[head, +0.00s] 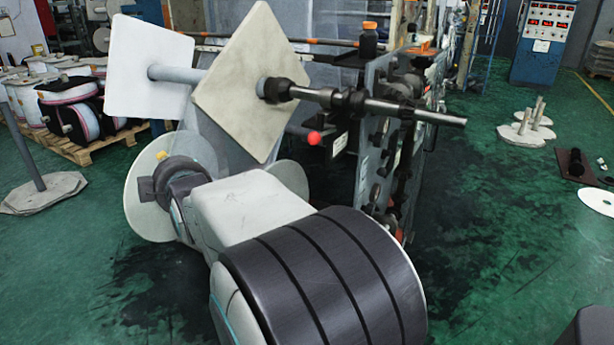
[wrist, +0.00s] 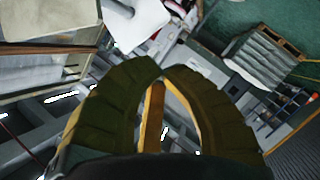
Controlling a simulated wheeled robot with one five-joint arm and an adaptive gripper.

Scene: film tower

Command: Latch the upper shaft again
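The upper shaft (head: 415,112) is a bare steel rod with dark collars, running across the head view, with its free end at the right. My gripper is mostly hidden behind my arm in the head view, left of and below the shaft. In the wrist view my gripper (wrist: 162,72) has its dark curved fingertips nearly together. A yellow bar shows between the fingers; I see nothing clearly gripped.
A round pale disc (head: 140,205) stands close to my wrist. Reels on a pallet (head: 75,115) stand at the left. A blue control cabinet (head: 543,45) is at the back right.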

